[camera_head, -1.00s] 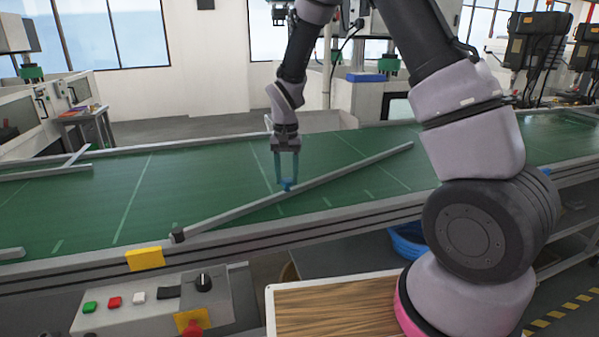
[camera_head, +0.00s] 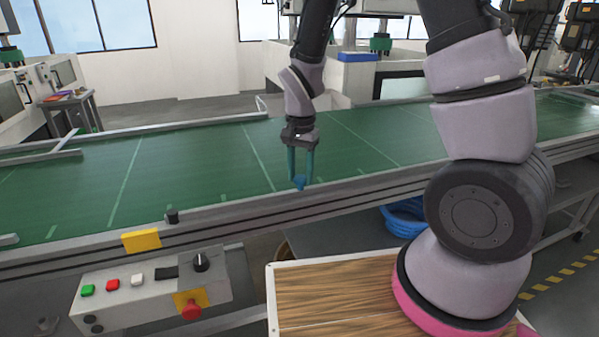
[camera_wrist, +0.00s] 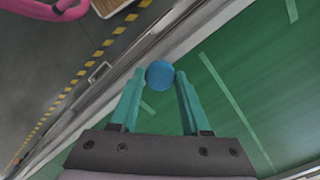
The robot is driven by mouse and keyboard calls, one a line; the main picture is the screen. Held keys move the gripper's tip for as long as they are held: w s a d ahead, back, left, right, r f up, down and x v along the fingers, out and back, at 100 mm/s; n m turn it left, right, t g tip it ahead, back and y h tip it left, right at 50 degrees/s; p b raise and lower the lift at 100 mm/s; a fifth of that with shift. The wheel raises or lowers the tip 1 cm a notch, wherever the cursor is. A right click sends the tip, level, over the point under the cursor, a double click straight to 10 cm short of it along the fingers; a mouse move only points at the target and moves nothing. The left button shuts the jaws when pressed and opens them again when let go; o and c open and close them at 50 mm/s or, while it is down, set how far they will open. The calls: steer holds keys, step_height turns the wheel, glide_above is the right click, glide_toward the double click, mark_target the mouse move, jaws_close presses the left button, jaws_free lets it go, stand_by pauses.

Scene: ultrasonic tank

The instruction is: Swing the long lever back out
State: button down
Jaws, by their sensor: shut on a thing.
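The long grey lever (camera_head: 370,179) runs from its dark pivot (camera_head: 172,216) at the left to the right, close along the front rail of the green conveyor, so that bar and rail are hard to tell apart. Its blue knob (camera_head: 300,184) sits between the fingertips of my gripper (camera_head: 301,180), which points down at the belt's front edge. In the wrist view the round blue knob (camera_wrist: 160,74) shows between the two teal fingertips of my gripper (camera_wrist: 159,76), which is shut on it.
The green belt (camera_head: 190,165) behind the lever is clear. Other grey rails (camera_head: 45,157) lie at the far left. A control box (camera_head: 150,290) with buttons and a red knob stands in front. A blue bin (camera_head: 405,218) is below the conveyor.

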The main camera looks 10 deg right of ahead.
steer(key=shift+s, duration=0.25)
steer(key=shift+c, duration=1.9)
jaws_free()
steer(key=shift+d, duration=0.1)
step_height(320, 180, up, 11)
steer(key=shift+f, duration=0.1)
